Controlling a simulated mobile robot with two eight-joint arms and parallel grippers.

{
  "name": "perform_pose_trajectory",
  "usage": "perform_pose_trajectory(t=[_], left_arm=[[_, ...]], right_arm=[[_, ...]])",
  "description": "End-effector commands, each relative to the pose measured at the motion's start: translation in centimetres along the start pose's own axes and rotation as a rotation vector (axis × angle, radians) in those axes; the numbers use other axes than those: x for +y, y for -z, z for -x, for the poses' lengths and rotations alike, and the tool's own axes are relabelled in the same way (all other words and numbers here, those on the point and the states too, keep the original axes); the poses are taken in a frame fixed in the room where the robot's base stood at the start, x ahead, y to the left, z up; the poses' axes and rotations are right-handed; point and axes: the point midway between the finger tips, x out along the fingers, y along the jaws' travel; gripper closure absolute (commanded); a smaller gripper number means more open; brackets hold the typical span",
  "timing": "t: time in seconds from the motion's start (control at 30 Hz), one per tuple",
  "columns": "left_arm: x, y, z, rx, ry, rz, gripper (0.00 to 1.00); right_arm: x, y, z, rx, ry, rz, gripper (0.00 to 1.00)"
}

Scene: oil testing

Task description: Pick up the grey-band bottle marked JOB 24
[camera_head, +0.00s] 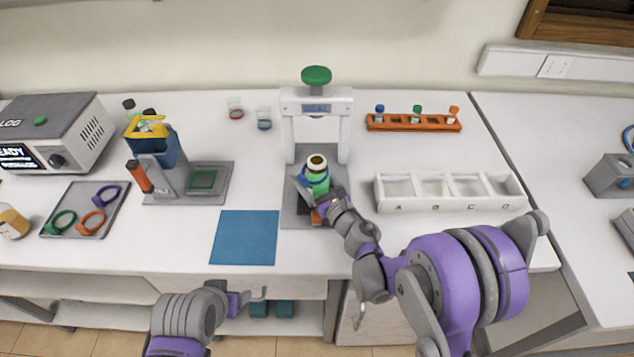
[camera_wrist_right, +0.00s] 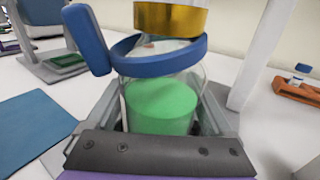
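No bottle with a readable grey band or JOB 24 mark shows. An amber bottle (camera_head: 12,222) stands at the far left, its label unreadable. Two dark-capped bottles (camera_head: 130,107) are partly hidden behind the blue device. My right gripper (camera_head: 318,198) is at the white SEAL press, its fingers on either side of a clear jar of green liquid (camera_wrist_right: 162,105). The jar has a gold cap (camera_wrist_right: 171,17) and a blue band (camera_wrist_right: 160,60). Whether the fingers press on the glass is unclear. My left gripper (camera_head: 252,297) is low, before the table's front edge, with no object visible in it.
The SEAL press (camera_head: 318,98) rises around the jar. A white tray marked A to D (camera_head: 450,206) and an orange vial rack (camera_head: 412,127) are right. A tray of coloured rings (camera_head: 112,222) and a blue device (camera_head: 160,150) are left. A blue mat (camera_head: 245,238) is bare.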

Motion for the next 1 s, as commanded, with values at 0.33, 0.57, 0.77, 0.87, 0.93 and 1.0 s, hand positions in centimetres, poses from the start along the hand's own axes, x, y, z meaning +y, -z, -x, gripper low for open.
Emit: perform_pose_trajectory(t=[0.33, 0.57, 0.77, 0.87, 0.93, 1.0], left_arm=[[0.0, 0.0, 0.0, 0.000, 0.000, 0.000, 0.34], [0.0, 0.0, 0.0, 0.000, 0.000, 0.000, 0.34], [0.0, 0.1, 0.1, 0.001, 0.000, 0.000, 0.34], [0.0, 0.3, 0.3, 0.003, 0.000, 0.000, 0.34], [0.0, 0.5, 0.4, 0.005, 0.000, 0.000, 0.34], [0.0, 0.8, 0.7, 0.007, 0.000, 0.000, 0.34]], right_arm=[[0.0, 0.0, 0.0, 0.000, 0.000, 0.000, 0.79], [0.0, -0.1, 0.0, 0.000, 0.000, 0.000, 1.00], [0.0, -0.5, 0.0, -0.001, 0.000, 0.000, 1.00], [0.0, -1.9, 0.0, -0.001, -0.001, 0.000, 1.00], [0.0, -3.2, 0.0, -0.001, -0.001, 0.001, 1.00], [0.0, -4.7, 0.0, -0.002, -0.001, 0.002, 1.00]])
